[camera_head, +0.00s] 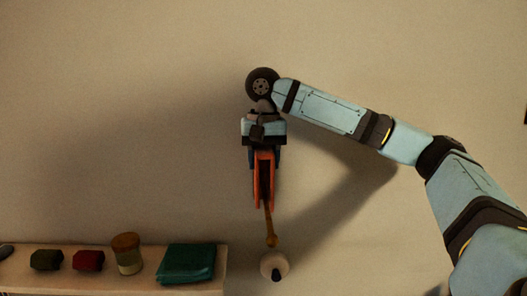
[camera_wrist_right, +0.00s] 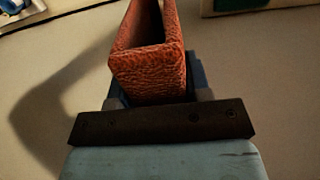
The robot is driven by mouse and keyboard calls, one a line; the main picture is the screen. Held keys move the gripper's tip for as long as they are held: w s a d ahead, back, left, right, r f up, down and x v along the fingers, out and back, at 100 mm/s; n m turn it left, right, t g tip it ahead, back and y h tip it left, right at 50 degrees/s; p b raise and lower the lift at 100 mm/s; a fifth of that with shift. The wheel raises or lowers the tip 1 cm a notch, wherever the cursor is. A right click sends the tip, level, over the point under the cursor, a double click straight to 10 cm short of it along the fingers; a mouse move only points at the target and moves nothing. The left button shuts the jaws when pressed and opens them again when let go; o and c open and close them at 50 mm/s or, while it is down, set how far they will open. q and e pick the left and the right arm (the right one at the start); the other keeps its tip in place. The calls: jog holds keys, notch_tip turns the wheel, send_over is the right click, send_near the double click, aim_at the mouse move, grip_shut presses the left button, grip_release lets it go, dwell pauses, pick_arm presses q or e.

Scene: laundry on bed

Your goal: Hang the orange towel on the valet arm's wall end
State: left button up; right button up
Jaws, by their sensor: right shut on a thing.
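The orange towel (camera_head: 264,182) hangs as a narrow folded loop below my right gripper (camera_head: 264,152). The gripper is shut on its upper end. In the right wrist view the towel (camera_wrist_right: 150,72) stands out from between the blue fingers, its two layers apart with a gap between. The valet arm (camera_head: 270,232) is a thin brown rod with a knobbed end, showing at the towel's lower end. A round pale piece with a dark centre (camera_head: 274,266) is just below the knob. I cannot tell whether the rod lies inside the fold or behind it. My left gripper is not in view.
A pale shelf (camera_head: 120,285) at lower left holds a dark folded item (camera_head: 47,260), a red one (camera_head: 88,261), a jar with a brown lid (camera_head: 127,254) and a teal folded cloth (camera_head: 187,263). The plain wall around my right arm is clear.

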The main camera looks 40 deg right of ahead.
aim_at(264, 184)
jog(key=shift+f, duration=3)
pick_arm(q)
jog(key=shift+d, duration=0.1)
pick_arm(e)
jog(key=shift+f, duration=0.5)
